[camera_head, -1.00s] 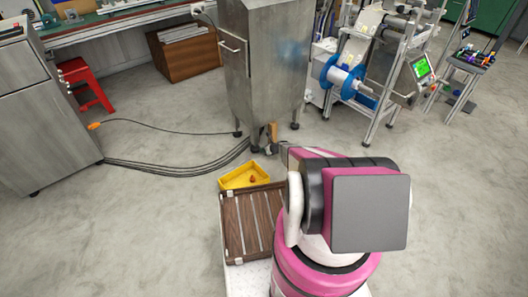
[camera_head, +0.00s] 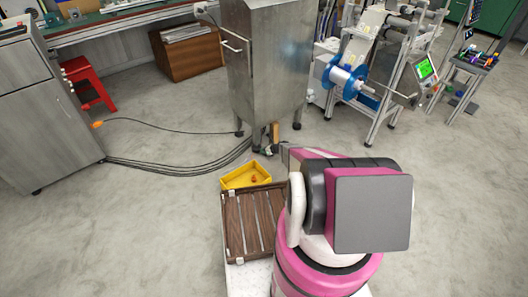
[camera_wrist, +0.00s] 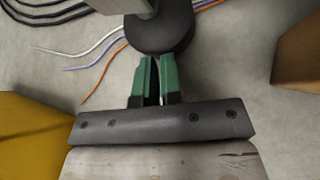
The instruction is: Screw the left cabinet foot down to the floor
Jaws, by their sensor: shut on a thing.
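The grey metal cabinet (camera_head: 262,75) stands upright on short dark feet. My gripper (camera_wrist: 153,82), with green fingertips, is down at floor level by the near foot (camera_head: 257,149), below the cabinet's front corner. In the wrist view this foot is a round dark disc (camera_wrist: 160,35) under a pale leg. The fingertips are close together and shut on the near edge of the disc. The contact itself is partly hidden. In the head view my arm hides most of the gripper. I cannot tell whether the foot touches the floor.
A yellow tray (camera_head: 228,182) with a small red thing inside is beside a slatted wooden rack (camera_head: 232,225). An upright orange-brown piece (camera_head: 276,132) stands right of the foot. Cables (camera_head: 185,167) lie on the floor to the left. A reel machine (camera_head: 395,85) stands at right.

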